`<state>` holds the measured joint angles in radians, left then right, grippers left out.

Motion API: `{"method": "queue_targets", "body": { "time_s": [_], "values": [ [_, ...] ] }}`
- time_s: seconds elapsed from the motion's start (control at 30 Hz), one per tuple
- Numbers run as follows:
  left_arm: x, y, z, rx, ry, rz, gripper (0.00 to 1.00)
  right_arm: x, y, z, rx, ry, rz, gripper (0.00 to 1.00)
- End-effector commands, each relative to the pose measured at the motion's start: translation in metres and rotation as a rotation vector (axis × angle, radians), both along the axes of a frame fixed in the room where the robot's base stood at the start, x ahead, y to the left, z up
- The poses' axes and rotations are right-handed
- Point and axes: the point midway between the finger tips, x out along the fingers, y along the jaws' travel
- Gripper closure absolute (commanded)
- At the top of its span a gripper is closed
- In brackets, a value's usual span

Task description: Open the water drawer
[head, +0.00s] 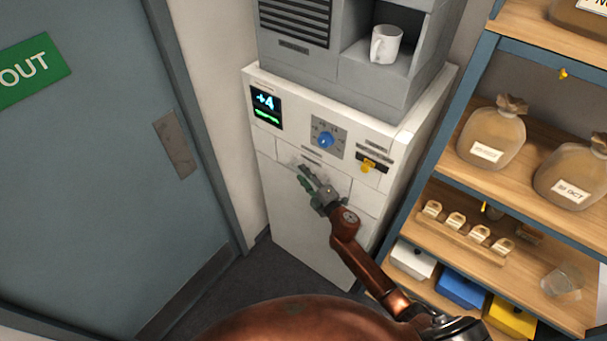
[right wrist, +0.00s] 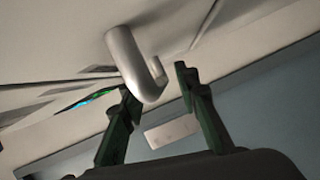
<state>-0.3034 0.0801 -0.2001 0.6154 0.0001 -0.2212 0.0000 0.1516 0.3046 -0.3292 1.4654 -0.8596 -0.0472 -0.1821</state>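The white machine (head: 310,225) stands against the wall and has a row of closed drawer fronts below its control panel. My right gripper (head: 308,180) is at the middle drawer front (head: 338,184), and covers part of it. In the right wrist view, a grey metal handle (right wrist: 133,65) sticks out from the white front. The green fingers of the right gripper (right wrist: 155,82) are apart, with the handle's bent end between their tips. The left finger looks very close to the handle; I cannot tell whether it touches. I cannot read a label that marks the water drawer. My left gripper is not in view.
The panel has a lit display (head: 265,105), a blue knob (head: 325,140) and a yellow part (head: 369,165). A white mug (head: 386,44) stands in the grey unit above. Shelves with sacks (head: 492,138) are close on the right, a blue-grey door (head: 85,180) on the left.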

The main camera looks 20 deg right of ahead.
Motion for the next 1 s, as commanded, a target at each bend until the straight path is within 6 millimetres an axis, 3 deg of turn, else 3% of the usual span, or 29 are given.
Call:
{"method": "queue_targets", "body": {
  "time_s": [0.13,0.37,0.77,1.0],
  "values": [
    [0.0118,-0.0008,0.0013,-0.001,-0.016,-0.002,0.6,0.0059,0.0011,-0.0004,0.0,0.0,-0.001,0.71],
    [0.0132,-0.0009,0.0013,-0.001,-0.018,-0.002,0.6,0.0056,-0.0001,-0.0005,0.0,0.0,-0.003,0.72],
    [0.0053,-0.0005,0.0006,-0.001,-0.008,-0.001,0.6,0.0055,0.0,-0.0006,0.0,0.0,-0.002,0.99],
    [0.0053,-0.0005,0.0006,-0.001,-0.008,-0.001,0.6,0.0054,0.0,-0.0008,0.0,0.0,-0.002,1.0]
  ]
}}
